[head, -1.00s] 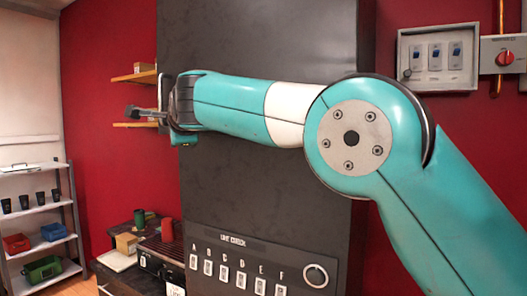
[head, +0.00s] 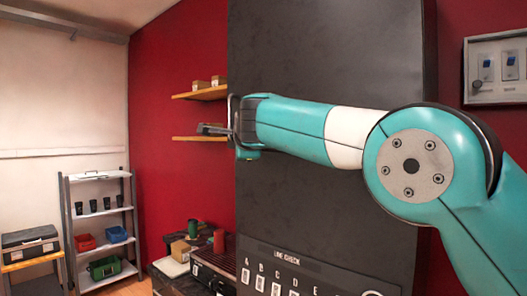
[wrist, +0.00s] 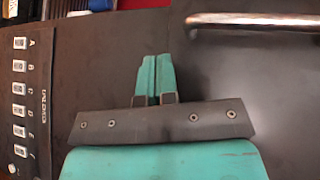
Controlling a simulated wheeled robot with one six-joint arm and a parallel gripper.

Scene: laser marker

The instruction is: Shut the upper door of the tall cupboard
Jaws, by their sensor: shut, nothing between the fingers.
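The tall cupboard (head: 330,60) is a dark grey upright block in the head view, with a lettered panel low on its front. A slim upright handle (head: 230,108) shows at its left edge, partly behind my wrist. A shiny metal bar, seemingly this handle (wrist: 255,20), crosses the upper right of the wrist view. My gripper (head: 208,129) points left at that edge. In the wrist view my gripper (wrist: 153,62) has its two teal fingers together, empty, below and left of the bar and apart from it. I cannot tell how far the upper door stands open.
The lettered panel (head: 310,272) has a row of switches and a knob. Wooden wall shelves (head: 200,93) stick out just beyond my gripper. A bench with cans (head: 196,229) stands below left. A metal rack (head: 102,212) stands farther left. A switch box (head: 495,70) hangs at right.

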